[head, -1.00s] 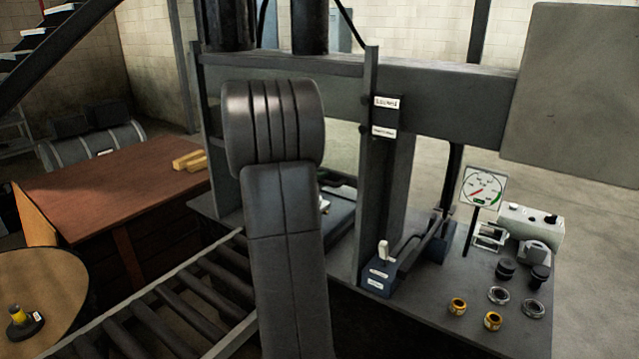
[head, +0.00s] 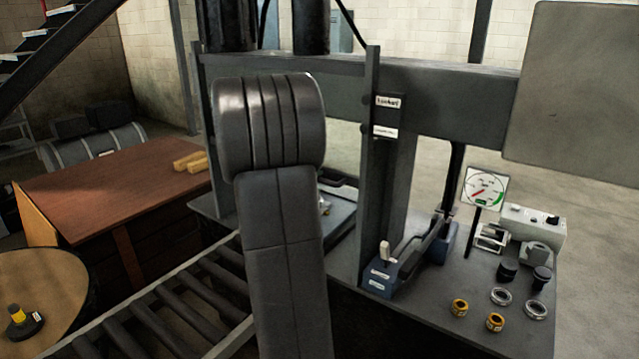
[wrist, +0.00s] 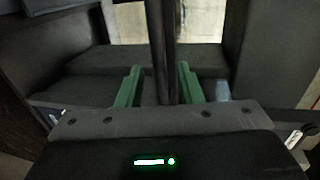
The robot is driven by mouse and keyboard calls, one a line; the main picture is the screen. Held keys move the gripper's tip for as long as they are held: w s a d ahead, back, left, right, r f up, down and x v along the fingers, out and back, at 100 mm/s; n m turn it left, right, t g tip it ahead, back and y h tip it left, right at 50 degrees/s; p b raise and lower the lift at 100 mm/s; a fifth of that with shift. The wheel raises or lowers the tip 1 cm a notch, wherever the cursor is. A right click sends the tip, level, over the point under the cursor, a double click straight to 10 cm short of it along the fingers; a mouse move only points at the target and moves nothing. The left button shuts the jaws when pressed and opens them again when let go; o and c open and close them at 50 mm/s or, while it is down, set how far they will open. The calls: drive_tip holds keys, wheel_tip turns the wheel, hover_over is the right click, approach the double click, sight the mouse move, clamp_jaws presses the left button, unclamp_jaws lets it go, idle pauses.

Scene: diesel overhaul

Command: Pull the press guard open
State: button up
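My gripper (wrist: 160,78) shows in the wrist view with its two green fingers apart. A dark upright bar (wrist: 162,40) stands in the gap between them, and I see no clear contact with either finger. I cannot tell for sure whether this bar is part of the press guard. In the head view the press frame (head: 450,92) stands at the centre, a heavy grey beam on dark uprights. My own arm covers part of the press opening there, and my gripper is hidden behind it.
A blue-based hand pump (head: 381,279) sits on the press bench, with a gauge (head: 485,189), rings and black knobs to its right. A roller conveyor (head: 165,310) runs at lower left beside a brown desk (head: 90,195). A large grey panel (head: 575,90) hangs at upper right.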

drive_tip(key=b+v, duration=0.1)
drive_tip(key=v, duration=0.9)
drive_tip(key=shift+s+b, duration=0.3)
drive_tip(key=shift+w, duration=0.1)
drive_tip(key=p+x, duration=0.2)
drive_tip(key=x, duration=1.1)
drive_tip(key=shift+w+p, duration=0.1)
drive_tip(key=shift+p, duration=0.25)
drive_tip(key=shift+w+d, duration=0.15)
drive_tip(key=shift+w, duration=0.05)
drive_tip(key=shift+f, duration=0.3)
